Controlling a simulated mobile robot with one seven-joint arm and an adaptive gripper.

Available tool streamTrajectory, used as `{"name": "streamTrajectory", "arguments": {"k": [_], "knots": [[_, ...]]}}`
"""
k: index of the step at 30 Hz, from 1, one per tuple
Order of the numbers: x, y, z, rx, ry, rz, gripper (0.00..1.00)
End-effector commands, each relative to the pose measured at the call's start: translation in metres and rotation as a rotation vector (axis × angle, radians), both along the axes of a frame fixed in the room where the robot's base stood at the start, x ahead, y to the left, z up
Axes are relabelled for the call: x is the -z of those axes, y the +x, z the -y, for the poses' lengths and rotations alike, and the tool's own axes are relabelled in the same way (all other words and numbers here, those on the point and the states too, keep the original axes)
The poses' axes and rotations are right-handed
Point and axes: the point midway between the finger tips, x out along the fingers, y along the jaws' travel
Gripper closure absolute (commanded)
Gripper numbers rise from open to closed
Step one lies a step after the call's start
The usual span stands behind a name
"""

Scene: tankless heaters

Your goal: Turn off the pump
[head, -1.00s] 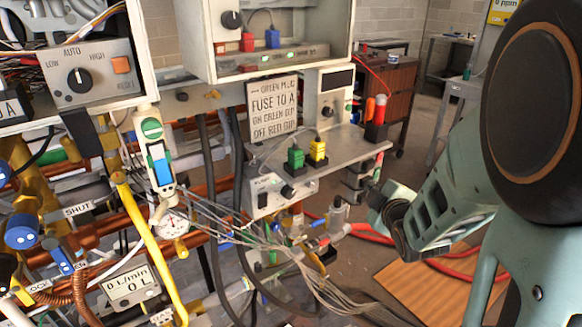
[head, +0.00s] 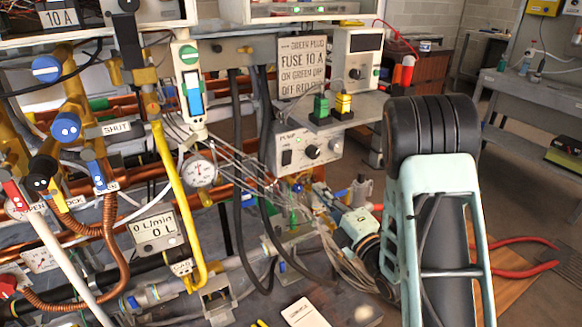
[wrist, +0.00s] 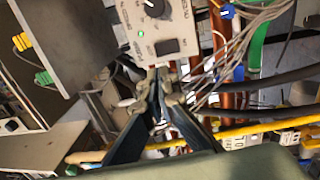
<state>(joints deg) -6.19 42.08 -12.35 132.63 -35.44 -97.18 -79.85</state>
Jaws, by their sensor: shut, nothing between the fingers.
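The pump box (head: 305,148) is a small white control box under the grey shelf in the head view. Its front has a black rocker switch (head: 286,157), a black knob (head: 313,152) and a "PUMP" label. In the wrist view the box (wrist: 182,30) appears rotated at top centre, with the knob (wrist: 153,7), a small green light (wrist: 141,33) and the black switch (wrist: 168,46). My gripper (wrist: 156,76) is shut and empty, its tips close below the switch edge of the box. Whether they touch it I cannot tell. In the head view the fingertips are hard to make out among wires.
Grey wires (wrist: 235,50) hang close beside the box. A yellow pipe (head: 178,205) and a pressure gauge (head: 201,172) stand left of it. Green (head: 321,106) and yellow (head: 343,101) plugs sit on the shelf (head: 362,108) above.

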Motion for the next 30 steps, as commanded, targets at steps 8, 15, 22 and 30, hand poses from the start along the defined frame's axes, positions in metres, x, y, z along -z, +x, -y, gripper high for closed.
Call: {"name": "streamTrajectory", "arguments": {"k": [8, 15, 22, 30], "knots": [[-0.001, 0.001, 0.000, 0.000, 0.000, 0.000, 1.00], [-0.004, 0.020, -0.014, -0.002, 0.001, 0.002, 1.00], [-0.010, 0.061, -0.042, -0.003, 0.000, 0.001, 1.00], [-0.015, 0.101, -0.068, -0.001, 0.000, 0.001, 1.00]]}}
